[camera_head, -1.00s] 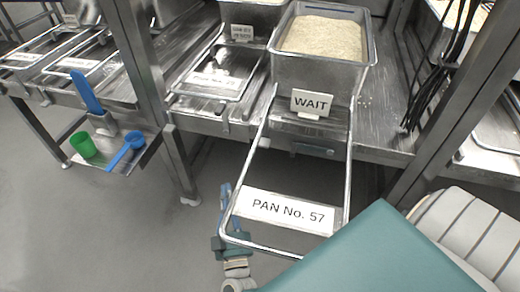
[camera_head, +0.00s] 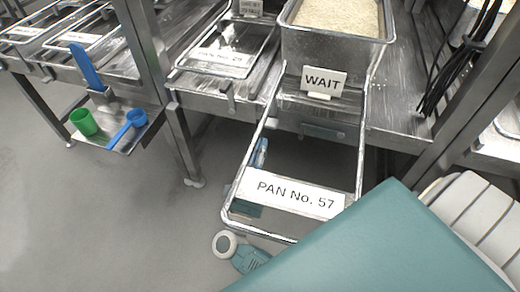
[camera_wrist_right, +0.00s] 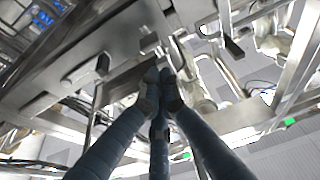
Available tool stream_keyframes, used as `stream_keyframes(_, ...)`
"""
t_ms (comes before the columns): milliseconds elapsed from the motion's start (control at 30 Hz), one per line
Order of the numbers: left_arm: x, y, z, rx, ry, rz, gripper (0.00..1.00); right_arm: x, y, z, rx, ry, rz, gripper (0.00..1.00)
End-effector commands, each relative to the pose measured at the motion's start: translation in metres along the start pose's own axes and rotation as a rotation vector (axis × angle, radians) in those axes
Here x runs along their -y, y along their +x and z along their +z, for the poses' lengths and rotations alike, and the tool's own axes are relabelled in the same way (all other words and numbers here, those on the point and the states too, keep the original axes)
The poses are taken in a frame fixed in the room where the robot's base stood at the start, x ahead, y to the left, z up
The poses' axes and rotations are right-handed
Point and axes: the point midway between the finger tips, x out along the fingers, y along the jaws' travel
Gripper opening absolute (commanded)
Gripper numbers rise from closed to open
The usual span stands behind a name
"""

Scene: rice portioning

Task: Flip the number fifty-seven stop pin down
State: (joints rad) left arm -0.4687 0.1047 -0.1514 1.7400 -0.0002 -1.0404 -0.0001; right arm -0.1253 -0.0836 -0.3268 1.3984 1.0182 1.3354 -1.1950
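The number fifty-seven station is a wire frame (camera_head: 360,150) with a label "PAN No. 57" (camera_head: 295,194), jutting out from the counter. A "WAIT" sign (camera_head: 323,82) stands at its inner end. A dark bluish bar (camera_head: 324,131) sits below the sign; I cannot tell whether it is the stop pin. My right gripper (camera_head: 261,153) is partly hidden, seen through the frame below its left side. In the right wrist view its dark blue fingers (camera_wrist_right: 161,78) have their tips together, close to metal parts (camera_wrist_right: 178,48) under the counter. I cannot tell whether they touch. My left gripper is not visible.
A deep metal pan (camera_head: 325,58) of rice (camera_head: 340,15) stands behind the sign. To the left are another wire frame (camera_head: 183,70), a counter leg (camera_head: 182,145), and a small shelf (camera_head: 127,143) with a green cup (camera_head: 84,122) and blue scoop (camera_head: 137,118). Open floor lies lower left.

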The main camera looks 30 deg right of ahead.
Motion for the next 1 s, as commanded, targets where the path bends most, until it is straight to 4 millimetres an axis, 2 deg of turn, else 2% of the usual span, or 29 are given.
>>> stream_keyframes(33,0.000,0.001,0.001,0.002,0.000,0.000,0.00,0.000,0.012,-0.002,-0.006,0.001,0.001,0.00)
stream_keyframes(200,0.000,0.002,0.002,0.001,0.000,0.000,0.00,0.000,0.041,-0.001,-0.004,0.000,0.000,0.00)
stream_keyframes(400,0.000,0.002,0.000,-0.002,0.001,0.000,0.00,0.000,0.060,0.000,-0.001,0.001,0.000,0.00)
stream_keyframes(867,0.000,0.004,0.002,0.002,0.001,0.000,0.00,0.000,0.063,0.003,0.001,0.000,0.000,0.00)
stream_keyframes(1000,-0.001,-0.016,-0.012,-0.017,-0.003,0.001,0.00,0.000,0.058,0.017,0.002,-0.001,0.001,0.00)
